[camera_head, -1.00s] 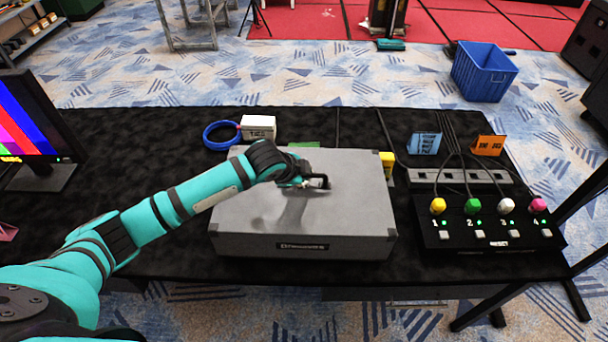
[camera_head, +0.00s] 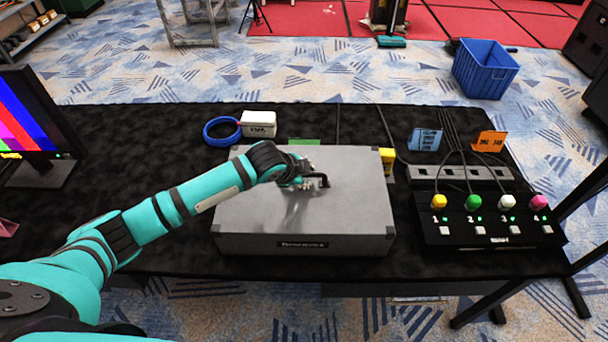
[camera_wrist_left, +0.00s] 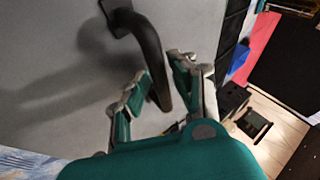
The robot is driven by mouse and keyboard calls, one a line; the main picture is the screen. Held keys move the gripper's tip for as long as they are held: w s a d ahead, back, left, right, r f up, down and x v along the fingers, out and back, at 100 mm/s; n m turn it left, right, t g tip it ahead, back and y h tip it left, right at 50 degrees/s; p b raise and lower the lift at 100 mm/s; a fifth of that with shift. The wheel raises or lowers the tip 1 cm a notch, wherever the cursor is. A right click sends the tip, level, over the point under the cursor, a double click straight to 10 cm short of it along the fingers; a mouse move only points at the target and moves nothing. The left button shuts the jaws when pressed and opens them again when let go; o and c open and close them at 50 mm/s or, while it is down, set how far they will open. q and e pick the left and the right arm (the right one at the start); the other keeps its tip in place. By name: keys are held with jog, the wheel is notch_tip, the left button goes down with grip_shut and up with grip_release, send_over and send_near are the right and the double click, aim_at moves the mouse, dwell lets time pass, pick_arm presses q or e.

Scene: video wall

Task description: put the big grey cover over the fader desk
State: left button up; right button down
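The big grey cover (camera_head: 350,215) is a box with darker corners, a label on its front and a black handle (camera_head: 325,181) on top. It sits upright at the middle of the black-topped table. My left gripper (camera_head: 308,182) is at the handle. In the left wrist view the handle (camera_wrist_left: 147,45) passes between the fingers of my left gripper (camera_wrist_left: 160,82), which close on it from both sides. I see no fader desk; whatever is under the cover is hidden. I cannot tell whether the cover's lower edge touches the table. My right gripper is not in view.
A blue cable ring (camera_head: 221,131) and a white box (camera_head: 259,124) lie behind the cover. A yellow item (camera_head: 387,157) is close by its back right corner. A black button panel (camera_head: 487,225) stands to the right, a monitor (camera_head: 35,125) at left. Bare table (camera_head: 150,150) lies between.

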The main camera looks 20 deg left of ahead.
pick_arm(q)
jog(key=shift+o, duration=0.3)
jog(key=shift+s+f, duration=0.15)
jog(key=shift+f, duration=0.1)
jog(key=v, duration=1.2)
jog(key=shift+r, duration=0.15)
jog(key=shift+n+h, duration=0.4)
jog(key=shift+n, duration=0.3)
jog(key=s+d+f, duration=0.1)
jog(key=s+d, duration=0.1)
jog(key=s+d+f, duration=0.2)
jog(key=shift+s+d+f, duration=0.1)
jog(key=shift+s+f, duration=0.2)
jog(key=shift+f, duration=0.05)
jog(key=s+a+f+n+g+y, duration=0.25)
jog(key=s+f+n, duration=0.3)
jog(key=s, duration=0.55)
jog(key=s+a+f+n+g+y, duration=0.1)
jog(key=s+a+f+n, duration=0.4)
jog(key=s, duration=0.6)
notch_tip(320, 180, down, 24)
jog(key=s+d+g, duration=0.1)
jog(key=d+g, duration=0.1)
jog(key=s+a+f, duration=0.3)
jog(key=s+f, duration=1.3)
jog(key=shift+s+g, duration=0.35)
jog(key=shift+s, duration=0.05)
